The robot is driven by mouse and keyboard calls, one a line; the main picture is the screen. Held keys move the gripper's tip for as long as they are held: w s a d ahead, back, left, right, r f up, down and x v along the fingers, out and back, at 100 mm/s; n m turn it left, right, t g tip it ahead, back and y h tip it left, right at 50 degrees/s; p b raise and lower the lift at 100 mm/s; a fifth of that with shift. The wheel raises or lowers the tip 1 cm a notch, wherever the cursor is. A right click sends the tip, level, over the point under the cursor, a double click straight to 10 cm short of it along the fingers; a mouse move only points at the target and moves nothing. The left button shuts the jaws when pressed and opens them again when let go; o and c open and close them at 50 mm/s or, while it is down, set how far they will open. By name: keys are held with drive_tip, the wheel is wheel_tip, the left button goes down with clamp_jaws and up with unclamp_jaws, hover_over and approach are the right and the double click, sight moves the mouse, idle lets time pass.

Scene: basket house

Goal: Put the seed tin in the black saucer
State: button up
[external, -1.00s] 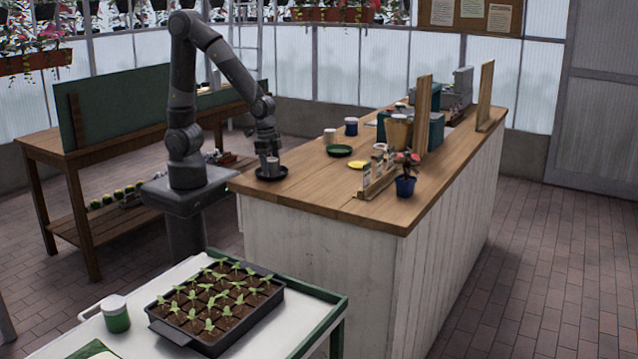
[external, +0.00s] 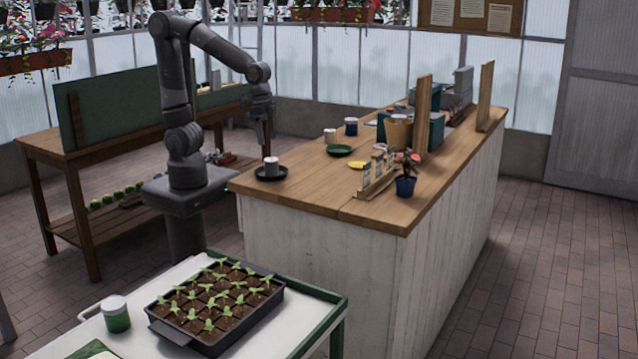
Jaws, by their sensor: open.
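A small pale tin (external: 271,166), which looks like the seed tin, stands upright in the black saucer (external: 259,175) at the near left corner of the wooden counter. My gripper (external: 265,138) is above and behind the tin, apart from it, pointing down. It is open and I see nothing in it. Other tins stand farther back: a pale one (external: 330,136) and a blue and white one (external: 351,127). The labels are too small to read.
A green saucer (external: 339,150) and a yellow one (external: 358,165) lie on the counter (external: 310,188). A wooden rack (external: 376,182) and a blue plant pot (external: 405,186) stand to the right. A seedling tray (external: 215,310) sits on the front cart.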

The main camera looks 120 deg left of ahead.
drive_tip(key=s+d+r+m+t, duration=0.1)
drive_tip(key=s+d+r+t, duration=0.3)
drive_tip(key=s, duration=0.6)
wheel_tip(320, 180, up, 3)
drive_tip(key=d, duration=0.2)
drive_tip(key=shift+d+m, duration=0.4)
